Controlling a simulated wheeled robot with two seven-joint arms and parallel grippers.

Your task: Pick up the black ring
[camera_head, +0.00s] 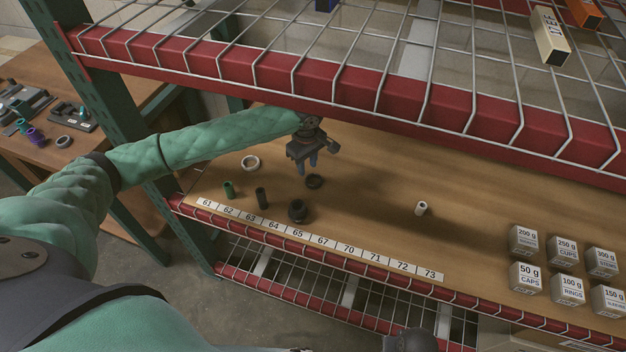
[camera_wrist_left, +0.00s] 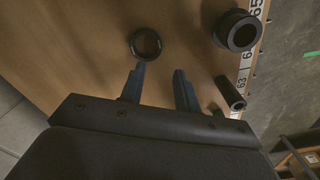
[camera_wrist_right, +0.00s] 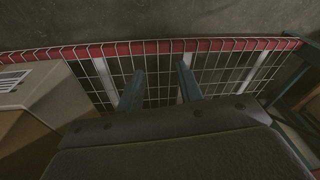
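The black ring (camera_head: 314,181) lies flat on the wooden shelf (camera_head: 370,240) in the head view. In the left wrist view the ring (camera_wrist_left: 146,43) lies beyond the left fingertip, apart from it. My left gripper (camera_head: 306,166) hangs above the shelf beside the ring, fingers pointing down. In the left wrist view my left gripper (camera_wrist_left: 158,72) is open with nothing between its fingers. My right gripper (camera_wrist_right: 160,68) is open and empty in the right wrist view, above a lower wire rack.
A black flanged part (camera_head: 297,211), a dark tube (camera_head: 262,198), a green tube (camera_head: 229,190) and a white ring (camera_head: 251,163) stand nearby. A small white tube (camera_head: 421,208) and several labelled weight boxes (camera_head: 524,239) are further right. A red-edged wire shelf (camera_head: 330,80) hangs overhead.

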